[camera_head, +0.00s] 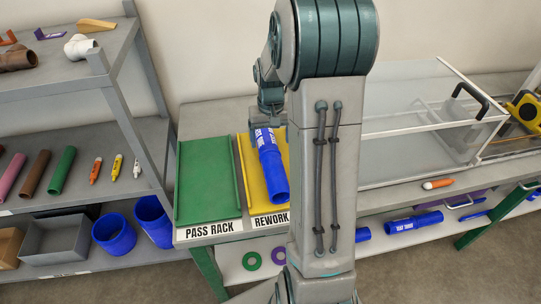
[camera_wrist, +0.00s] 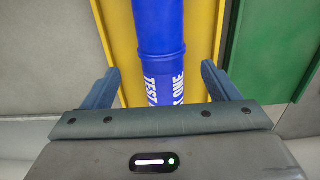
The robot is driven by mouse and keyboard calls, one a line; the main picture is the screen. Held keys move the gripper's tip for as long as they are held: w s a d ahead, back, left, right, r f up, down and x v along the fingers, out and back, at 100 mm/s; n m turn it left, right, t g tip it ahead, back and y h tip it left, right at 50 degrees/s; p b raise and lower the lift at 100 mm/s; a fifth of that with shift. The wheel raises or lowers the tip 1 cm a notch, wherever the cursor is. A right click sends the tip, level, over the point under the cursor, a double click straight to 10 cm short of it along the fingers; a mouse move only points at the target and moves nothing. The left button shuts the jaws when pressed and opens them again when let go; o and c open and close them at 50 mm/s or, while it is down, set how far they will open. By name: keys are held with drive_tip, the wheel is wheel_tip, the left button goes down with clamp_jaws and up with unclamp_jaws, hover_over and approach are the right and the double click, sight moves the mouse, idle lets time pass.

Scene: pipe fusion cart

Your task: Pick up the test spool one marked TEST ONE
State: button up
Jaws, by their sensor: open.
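The test spool one (camera_head: 270,166) is a blue cylinder with white lettering, lying lengthwise in the yellow rework tray (camera_head: 244,160). In the wrist view the blue spool (camera_wrist: 160,35) shows the words "TEST" and "ONE" in white. My gripper (camera_wrist: 160,85) is open, with one finger on each side of the spool's lettered end. A gap shows between each finger and the spool. In the head view my gripper (camera_head: 268,108) is at the far end of the spool, partly hidden behind my arm.
The green pass rack tray (camera_head: 207,180) beside the rework tray is empty. A clear-walled box (camera_head: 405,100) stands right of my arm. Other blue spools (camera_head: 413,223) lie on the lower shelf. A grey shelf unit (camera_head: 75,145) with tubes and markers stands at left.

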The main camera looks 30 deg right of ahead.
sight(270, 150)
drive_tip(key=shift+s+a+f+p, duration=0.1)
drive_tip(key=shift+f+p, duration=0.3)
drive_tip(key=shift+f, duration=1.5)
drive_tip(key=shift+s+a+f+p, duration=0.1)
drive_tip(key=shift+f+p, duration=0.3)
drive_tip(key=shift+f, duration=1.5)
drive_tip(key=c, duration=1.3)
